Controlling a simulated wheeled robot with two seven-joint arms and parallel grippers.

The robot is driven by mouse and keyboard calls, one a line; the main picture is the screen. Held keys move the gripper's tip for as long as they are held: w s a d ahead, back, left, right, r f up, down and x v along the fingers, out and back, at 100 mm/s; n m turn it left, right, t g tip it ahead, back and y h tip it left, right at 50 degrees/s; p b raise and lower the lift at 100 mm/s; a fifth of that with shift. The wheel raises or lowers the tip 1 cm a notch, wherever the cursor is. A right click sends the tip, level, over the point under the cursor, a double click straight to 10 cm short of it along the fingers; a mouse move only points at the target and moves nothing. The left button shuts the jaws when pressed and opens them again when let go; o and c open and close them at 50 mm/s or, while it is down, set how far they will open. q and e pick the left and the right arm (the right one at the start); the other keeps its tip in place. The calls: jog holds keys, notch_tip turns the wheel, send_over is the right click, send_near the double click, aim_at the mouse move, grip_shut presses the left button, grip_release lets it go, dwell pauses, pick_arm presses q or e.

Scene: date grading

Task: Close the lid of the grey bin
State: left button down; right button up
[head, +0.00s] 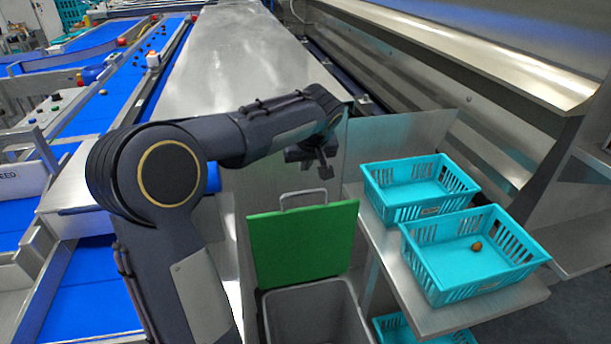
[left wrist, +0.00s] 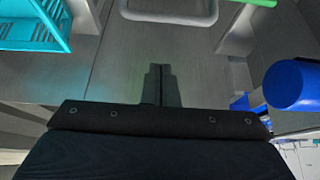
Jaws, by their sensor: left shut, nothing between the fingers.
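The grey bin (head: 312,314) stands at the bottom middle of the head view, its mouth open. Its green lid (head: 303,243) stands raised at the back of the bin, with a grey loop handle (head: 303,195) on its top edge. My left gripper (head: 325,172) is shut and empty, above and behind the raised lid, apart from the handle. In the left wrist view the shut fingers (left wrist: 160,85) point toward the handle (left wrist: 168,16), and a strip of the green lid (left wrist: 262,3) shows at the top edge. My right gripper is not in view.
Right of the bin, a metal shelf (head: 395,270) holds two turquoise baskets, a rear one (head: 420,207) and a front one (head: 436,293) with one date (head: 477,246) inside. Another turquoise basket (head: 395,330) is below. Blue conveyors (head: 118,98) lie at left.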

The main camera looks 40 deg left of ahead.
pick_arm(q)
jog(key=x, duration=0.8)
jog(key=s+d, duration=0.1)
jog(key=s+d+p, duration=0.1)
jog(key=d, duration=0.1)
jog(key=shift+s+r, duration=0.25)
